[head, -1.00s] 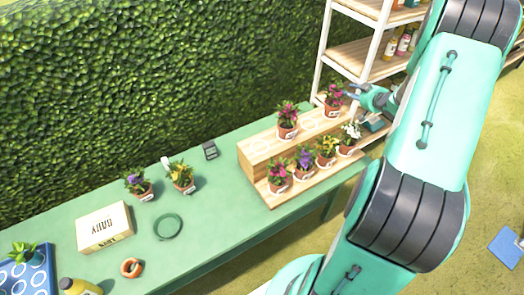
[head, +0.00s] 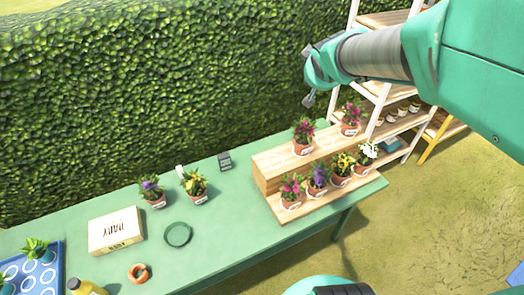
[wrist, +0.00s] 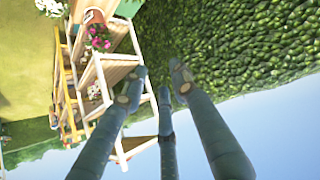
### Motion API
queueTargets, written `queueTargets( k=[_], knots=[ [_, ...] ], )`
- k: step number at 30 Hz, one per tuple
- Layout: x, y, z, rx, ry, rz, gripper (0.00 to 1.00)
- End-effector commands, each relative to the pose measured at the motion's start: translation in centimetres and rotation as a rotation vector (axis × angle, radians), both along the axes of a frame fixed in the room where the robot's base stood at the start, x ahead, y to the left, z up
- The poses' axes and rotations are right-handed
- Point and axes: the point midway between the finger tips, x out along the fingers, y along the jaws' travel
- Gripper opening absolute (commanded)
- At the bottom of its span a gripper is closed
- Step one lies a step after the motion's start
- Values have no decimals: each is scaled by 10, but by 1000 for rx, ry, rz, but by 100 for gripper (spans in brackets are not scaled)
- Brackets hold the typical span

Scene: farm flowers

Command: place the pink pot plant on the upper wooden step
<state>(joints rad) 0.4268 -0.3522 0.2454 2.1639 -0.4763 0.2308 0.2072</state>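A two-level wooden step stand (head: 268,181) is on the green table. Two pink pot plants stand upright on its upper step, one left (head: 303,136) and one right (head: 350,117). The lower step holds another pink pot plant (head: 291,190), a purple one (head: 318,179), a yellow one (head: 342,168) and a white one (head: 367,153). My gripper (head: 307,76) is raised above and behind the stand, apart from all plants. In the wrist view its fingers (wrist: 157,88) are spread and empty; a pink plant (wrist: 99,38) shows beyond them at upper left.
A blue tray (head: 42,285) is far left. A hedge (head: 150,80) stands behind; shelves (head: 395,115) stand right.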

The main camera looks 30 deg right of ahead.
Motion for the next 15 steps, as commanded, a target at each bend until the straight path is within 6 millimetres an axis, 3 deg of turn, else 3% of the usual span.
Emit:
queueTargets(
  k=[1,3,8,15],
  knots=[
    [-12,25,6,16,11,11,28],
    [-32,56,8,43,38,24,28],
    [-84,126,8,117,104,69,28],
    [-172,220,-5,233,216,180,28]
  ],
)
